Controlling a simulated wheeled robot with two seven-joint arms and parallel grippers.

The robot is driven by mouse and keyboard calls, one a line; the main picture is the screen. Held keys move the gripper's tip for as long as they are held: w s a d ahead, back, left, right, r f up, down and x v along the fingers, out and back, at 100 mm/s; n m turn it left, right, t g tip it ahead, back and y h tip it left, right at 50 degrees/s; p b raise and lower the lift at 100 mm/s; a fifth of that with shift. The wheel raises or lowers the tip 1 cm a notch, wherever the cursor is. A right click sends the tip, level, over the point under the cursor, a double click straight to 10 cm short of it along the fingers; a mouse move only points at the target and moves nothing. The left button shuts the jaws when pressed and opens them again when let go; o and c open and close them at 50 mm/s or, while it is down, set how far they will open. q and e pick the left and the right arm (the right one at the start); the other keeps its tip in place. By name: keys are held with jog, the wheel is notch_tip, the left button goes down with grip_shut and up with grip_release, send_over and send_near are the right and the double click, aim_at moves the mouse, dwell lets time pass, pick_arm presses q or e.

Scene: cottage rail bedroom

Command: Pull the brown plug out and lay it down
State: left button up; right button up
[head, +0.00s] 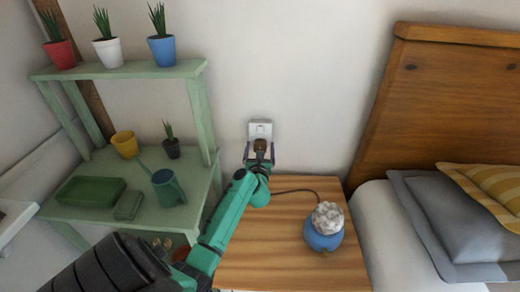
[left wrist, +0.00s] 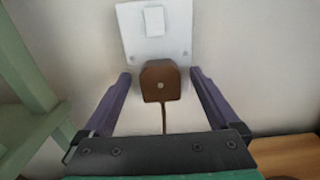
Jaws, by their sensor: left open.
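The brown plug (left wrist: 160,82) sits at the lower part of the white wall socket (left wrist: 155,28), with its cord hanging down from it. In the head view the plug (head: 260,145) shows just below the middle of the socket (head: 261,129). My left gripper (left wrist: 160,78) is open, with one purple finger on each side of the plug and a gap to it on both sides. It also shows in the head view (head: 260,153) in front of the wall. My right gripper is not in view.
A wooden bedside table (head: 285,269) below bears a blue lamp (head: 323,232) with a whitish top, and the cord runs across it. A green shelf (head: 200,115) with pots stands at left. A bed (head: 385,240) stands at right.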

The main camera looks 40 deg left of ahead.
aim_at(260, 147)
pick_arm(q)
jog(key=c, duration=1.5)
jog(key=shift+o, duration=0.2)
jog(key=shift+s+d, duration=0.2)
jog(key=shift+p+v, duration=0.45)
jog(key=shift+v, duration=0.45)
jog(key=shift+p+v, duration=0.45)
jog(key=shift+v, duration=1.2)
